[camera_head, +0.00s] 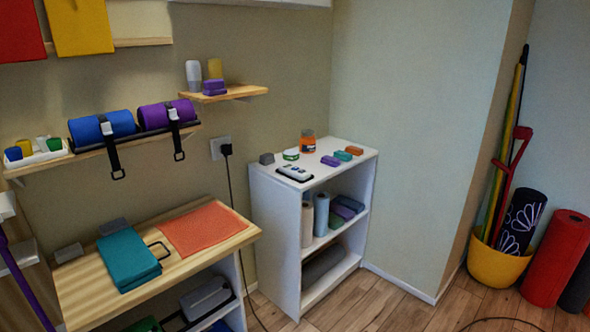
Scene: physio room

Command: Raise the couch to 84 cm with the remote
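A small pale handset-like object with dark buttons (295,173) lies on top of the white shelf unit (330,165), near its front left edge. It looks like a remote, but it is too small to read. The couch is not in view. Neither of my grippers is in view.
A grey block, a white-and-green tub (291,154), an orange jar (308,142) and small coloured blocks share the unit's top. A yellow bucket (497,263) and rolls stand right. Floor between is open.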

